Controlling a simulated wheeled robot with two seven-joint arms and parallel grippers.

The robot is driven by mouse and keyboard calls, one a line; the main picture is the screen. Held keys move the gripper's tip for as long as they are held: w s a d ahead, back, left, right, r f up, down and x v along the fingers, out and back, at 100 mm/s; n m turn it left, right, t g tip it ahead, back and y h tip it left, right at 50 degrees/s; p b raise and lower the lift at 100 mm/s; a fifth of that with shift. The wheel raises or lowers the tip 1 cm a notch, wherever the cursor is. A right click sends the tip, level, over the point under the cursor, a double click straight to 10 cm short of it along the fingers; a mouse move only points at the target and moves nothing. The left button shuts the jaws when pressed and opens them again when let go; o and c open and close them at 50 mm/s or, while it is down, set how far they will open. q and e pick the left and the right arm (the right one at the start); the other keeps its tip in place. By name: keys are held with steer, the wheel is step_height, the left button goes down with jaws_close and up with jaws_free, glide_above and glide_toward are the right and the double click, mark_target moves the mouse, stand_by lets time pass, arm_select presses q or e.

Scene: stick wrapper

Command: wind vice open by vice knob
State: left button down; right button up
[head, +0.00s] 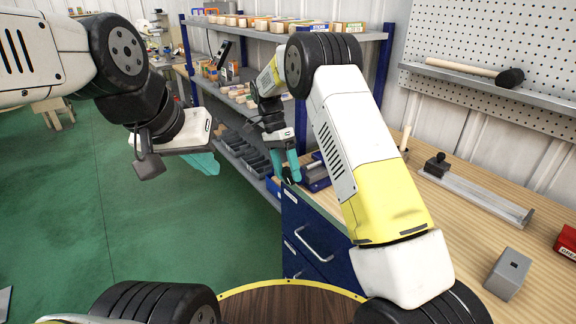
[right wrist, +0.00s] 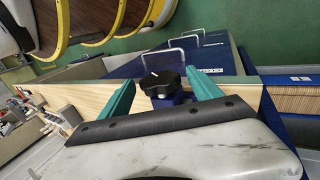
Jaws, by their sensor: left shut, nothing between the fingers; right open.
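The vice (head: 318,182) is a blue and grey block at the far end of the wooden workbench, partly hidden behind my right arm. Its black lobed knob (right wrist: 161,84) shows in the right wrist view, with a bit of the blue vice body (right wrist: 168,102) behind it. My right gripper (right wrist: 160,77) is open, with one teal finger on either side of the knob and visible gaps between. In the head view my right gripper (head: 290,172) hangs beside the vice at the bench end. My left gripper (head: 206,164) is shut and empty, over the green floor.
The wooden bench (head: 440,215) carries a metal rail (head: 475,195), a grey block (head: 508,273) and a red box (head: 567,241). Blue drawers (head: 310,235) with handles are under it. Shelves (head: 290,33) with boxes stand behind. The floor at left is mostly clear.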

steer(key=v, duration=0.6)
steer(key=shift+w+r, duration=0.2)
steer(key=shift+r, duration=0.1)
steer(key=shift+a, duration=0.1)
